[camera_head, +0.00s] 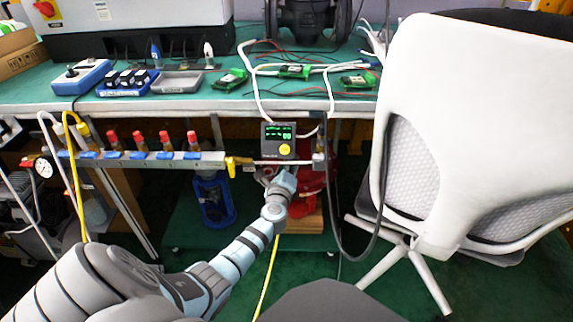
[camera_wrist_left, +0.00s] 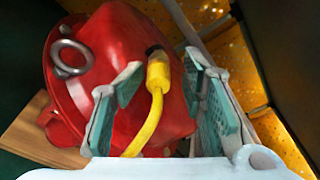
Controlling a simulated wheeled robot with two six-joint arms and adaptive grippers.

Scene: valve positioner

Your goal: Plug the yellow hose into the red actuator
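The red actuator (camera_head: 311,186) sits low under the bench in the head view, partly hidden by my left arm. It fills much of the left wrist view (camera_wrist_left: 115,50), with a metal ring on its left side. The yellow hose (camera_wrist_left: 148,128) ends in a yellow connector (camera_wrist_left: 158,72) whose tip meets a dark port on the actuator. My left gripper (camera_wrist_left: 166,75) is open, with one finger on each side of the connector and visible gaps to it. In the head view, my left gripper (camera_head: 284,180) is at the actuator, and the hose (camera_head: 268,275) hangs below my arm. My right gripper is not in view.
A rail with several red-topped valves (camera_head: 165,141) runs along the bench front, beside a positioner display (camera_head: 279,141). A white chair (camera_head: 455,110) blocks the right side. The actuator rests by a wooden block (camera_head: 303,222).

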